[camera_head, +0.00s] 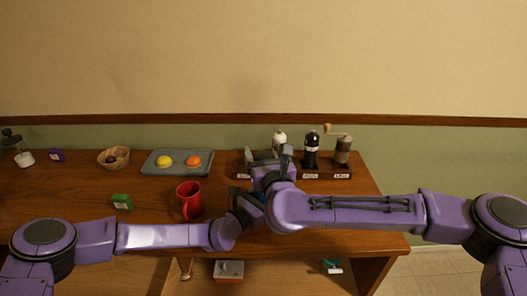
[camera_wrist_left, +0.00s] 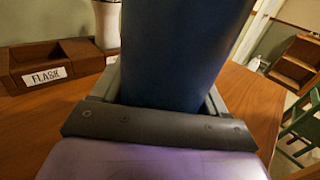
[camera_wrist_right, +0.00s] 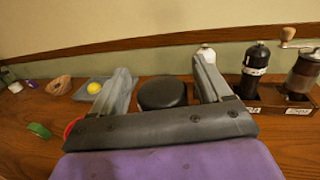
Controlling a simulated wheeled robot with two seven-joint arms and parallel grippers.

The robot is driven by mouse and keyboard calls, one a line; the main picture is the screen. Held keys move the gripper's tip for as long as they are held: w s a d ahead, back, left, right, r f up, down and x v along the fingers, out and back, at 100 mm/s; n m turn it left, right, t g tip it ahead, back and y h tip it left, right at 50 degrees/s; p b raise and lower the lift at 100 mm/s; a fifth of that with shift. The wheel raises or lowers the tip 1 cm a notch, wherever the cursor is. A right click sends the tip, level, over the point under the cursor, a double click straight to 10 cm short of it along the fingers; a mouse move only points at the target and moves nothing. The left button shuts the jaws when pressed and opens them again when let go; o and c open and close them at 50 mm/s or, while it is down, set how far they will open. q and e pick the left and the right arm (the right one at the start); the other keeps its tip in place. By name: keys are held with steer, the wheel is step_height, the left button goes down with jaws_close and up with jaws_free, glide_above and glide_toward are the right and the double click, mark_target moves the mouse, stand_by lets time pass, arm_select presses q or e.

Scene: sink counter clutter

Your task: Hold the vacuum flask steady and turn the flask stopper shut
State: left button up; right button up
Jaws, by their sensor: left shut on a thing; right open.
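The vacuum flask (camera_wrist_left: 185,50) is a dark blue cylinder filling the middle of the left wrist view. My left gripper (camera_wrist_left: 160,88) is shut around its body. The round black flask stopper (camera_wrist_right: 162,92) shows in the right wrist view, between the two fingers of my right gripper (camera_wrist_right: 163,72). The right gripper is open, with a visible gap between each finger and the stopper. Whether the stopper is fully seated cannot be seen.
A wooden holder labelled FLASK (camera_wrist_left: 45,72) stands behind the flask. Grinders, one a black mill (camera_head: 311,150), stand at the back right.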

steer(key=shift+w+a, duration=0.1)
steer(key=shift+w, duration=0.45)
steer(key=c, duration=1)
steer(key=shift+n+y, duration=0.3)
steer(key=shift+y, duration=0.2)
steer(key=n+g+y, duration=0.1)
steer(key=y, duration=0.1)
steer(key=n+g+y, duration=0.1)
steer(key=n+y, duration=0.1)
steer(key=y, duration=0.1)
steer(key=shift+a+n+g, duration=0.2)
steer(key=shift+n+g, duration=0.1)
steer(key=n+g+y, duration=0.4)
steer(key=g+y, duration=0.1)
steer(key=shift+s+a+f, duration=0.1)
steer(key=shift+s+a, duration=0.15)
steer(key=n+g+y, duration=0.1)
steer(key=g, duration=0.1)
steer(key=n+g, duration=0.2)
steer(key=n+g+y, duration=0.1)
steer(key=n+g, duration=0.1)
steer(key=shift+s+a+g+y, duration=0.15)
steer(key=shift+s+g+y, duration=0.15)
steer(key=shift+s+n+g, duration=0.25)
steer(key=shift+n+g, duration=0.95)
steer(key=shift+g, duration=0.65)
steer(key=shift+s+n+g, duration=0.2)
steer(key=shift+n+g, duration=1)
steer(key=shift+g, duration=0.65)
steer(key=shift+s+a, duration=0.1)
